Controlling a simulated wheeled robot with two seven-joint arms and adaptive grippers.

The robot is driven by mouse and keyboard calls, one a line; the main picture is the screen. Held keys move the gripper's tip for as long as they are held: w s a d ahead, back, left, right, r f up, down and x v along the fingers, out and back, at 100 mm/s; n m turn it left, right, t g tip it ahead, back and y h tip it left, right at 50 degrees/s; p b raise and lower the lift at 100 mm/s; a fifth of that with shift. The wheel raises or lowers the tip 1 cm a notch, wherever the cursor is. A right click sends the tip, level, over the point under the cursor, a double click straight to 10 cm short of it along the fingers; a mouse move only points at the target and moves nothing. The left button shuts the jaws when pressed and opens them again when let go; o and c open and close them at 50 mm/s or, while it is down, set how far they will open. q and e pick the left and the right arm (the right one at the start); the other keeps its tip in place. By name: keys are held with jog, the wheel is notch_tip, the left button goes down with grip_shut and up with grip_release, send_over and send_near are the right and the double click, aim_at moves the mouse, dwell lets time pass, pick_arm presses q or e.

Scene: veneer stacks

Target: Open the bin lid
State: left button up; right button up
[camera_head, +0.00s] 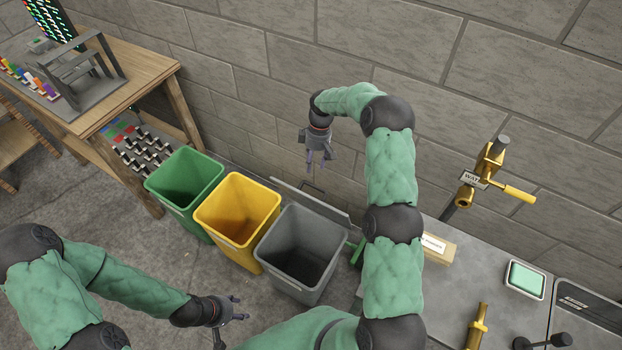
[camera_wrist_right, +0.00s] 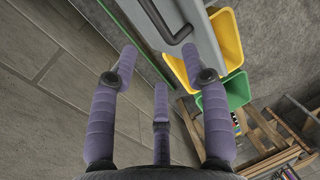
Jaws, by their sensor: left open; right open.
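The grey bin (camera_head: 299,262) stands at the right end of a row, and its top is open with the dark inside showing. Its grey lid (camera_head: 318,202) stands raised along the bin's back edge, near the wall, seen almost edge-on. In the right wrist view the lid (camera_wrist_right: 206,48) shows as a grey panel with a dark bar handle (camera_wrist_right: 172,32). My right gripper (camera_head: 317,163) is open and empty, above and behind the lid, apart from it. In the wrist view its fingers (camera_wrist_right: 158,72) point towards the handle side. My left gripper (camera_head: 232,313) is open and empty at the lower left.
A yellow bin (camera_head: 239,208) and a green bin (camera_head: 187,180) stand left of the grey bin. A block wall (camera_head: 230,80) is close behind. A wooden table (camera_head: 150,75) is at the upper left. A grey worktop (camera_head: 500,262) with brass fittings is at the right.

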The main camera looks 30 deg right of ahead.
jog(key=x, duration=0.8)
jog(key=shift+b, duration=0.4)
grip_shut()
